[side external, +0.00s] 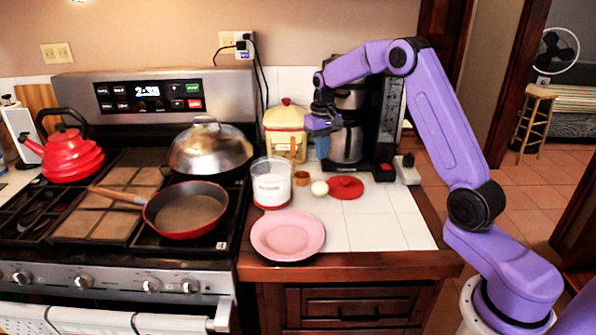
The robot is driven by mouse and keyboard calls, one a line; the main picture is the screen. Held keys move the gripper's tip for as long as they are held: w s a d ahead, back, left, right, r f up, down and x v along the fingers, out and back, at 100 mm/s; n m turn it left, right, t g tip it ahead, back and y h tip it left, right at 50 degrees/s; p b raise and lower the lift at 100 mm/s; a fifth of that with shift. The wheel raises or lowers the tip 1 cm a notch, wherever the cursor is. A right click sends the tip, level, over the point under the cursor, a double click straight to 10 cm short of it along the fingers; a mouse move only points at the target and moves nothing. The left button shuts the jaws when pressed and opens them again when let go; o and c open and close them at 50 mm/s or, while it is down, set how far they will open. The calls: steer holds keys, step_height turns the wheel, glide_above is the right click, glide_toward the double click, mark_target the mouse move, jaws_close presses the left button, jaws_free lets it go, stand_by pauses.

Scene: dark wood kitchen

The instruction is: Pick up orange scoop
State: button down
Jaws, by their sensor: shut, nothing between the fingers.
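A small orange-brown scoop (301,178) sits on the white tiled counter, between a white-filled clear canister and a small white round object. My gripper (318,124) is in the air above and behind the scoop, in front of the coffee maker. It is shut and empty, well apart from the scoop. The fingertips are small and partly hard to make out against the coffee maker.
The clear canister (271,186), white round object (319,188) and red lid (346,187) stand close to the scoop. A pink plate (288,236) lies in front. A yellow jar (284,141) and coffee maker (381,130) stand behind. Bare tiles (385,225) lie front right.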

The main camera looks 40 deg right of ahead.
steer(key=c, duration=1)
jaws_free()
steer(key=m+t+h, duration=0.3)
steer(key=m, duration=0.3)
glide_toward(293, 138)
steer(key=x, duration=1.2)
